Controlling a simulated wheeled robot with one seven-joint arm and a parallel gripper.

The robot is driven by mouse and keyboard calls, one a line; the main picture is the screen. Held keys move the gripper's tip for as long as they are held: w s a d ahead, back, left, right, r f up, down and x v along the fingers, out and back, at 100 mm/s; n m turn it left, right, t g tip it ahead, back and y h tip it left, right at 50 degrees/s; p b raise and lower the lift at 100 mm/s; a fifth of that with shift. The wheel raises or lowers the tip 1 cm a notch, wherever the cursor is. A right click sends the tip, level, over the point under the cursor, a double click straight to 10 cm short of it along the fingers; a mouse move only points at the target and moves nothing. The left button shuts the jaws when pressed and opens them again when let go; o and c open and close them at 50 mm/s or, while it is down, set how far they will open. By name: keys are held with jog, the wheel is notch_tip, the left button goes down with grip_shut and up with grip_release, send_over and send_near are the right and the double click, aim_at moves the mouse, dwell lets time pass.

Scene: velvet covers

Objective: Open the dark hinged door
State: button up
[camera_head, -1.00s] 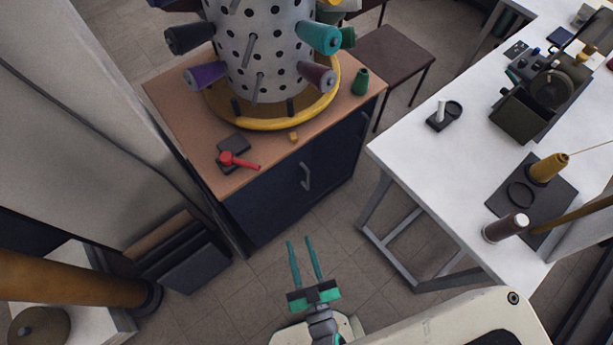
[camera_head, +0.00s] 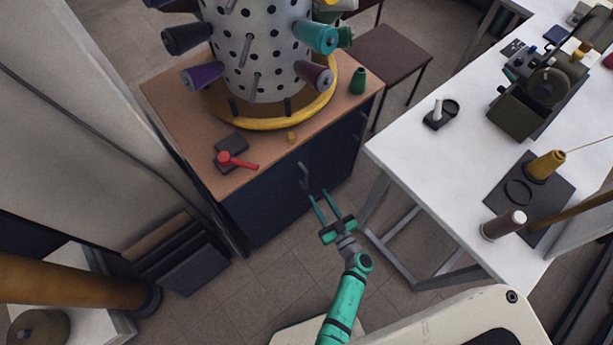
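The dark hinged door (camera_head: 277,203) is on the front of a low cabinet with a wooden top (camera_head: 190,128). It looks shut. A grey bar handle (camera_head: 304,174) stands out from the dark front, right of its middle. My green gripper (camera_head: 317,201) is just below the handle in the picture, its two thin fingers apart and pointing up toward it. The fingers are empty. I cannot tell from this view whether the fingertips touch the door front.
A perforated drum with thread spools (camera_head: 260,45) stands on the cabinet in a yellow ring. A red tool (camera_head: 236,161) lies on the top. A white table (camera_head: 413,150) with metal legs is close on the right. Floor is clear before the cabinet.

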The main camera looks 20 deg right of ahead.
aim_at(307, 178)
jog(key=w, duration=0.3)
jog(key=w+a, duration=0.1)
jog(key=w, duration=0.6)
jog(key=shift+w+a, duration=0.2)
jog(key=shift+a, duration=0.1)
jog(key=shift+c, duration=0.3)
grip_shut()
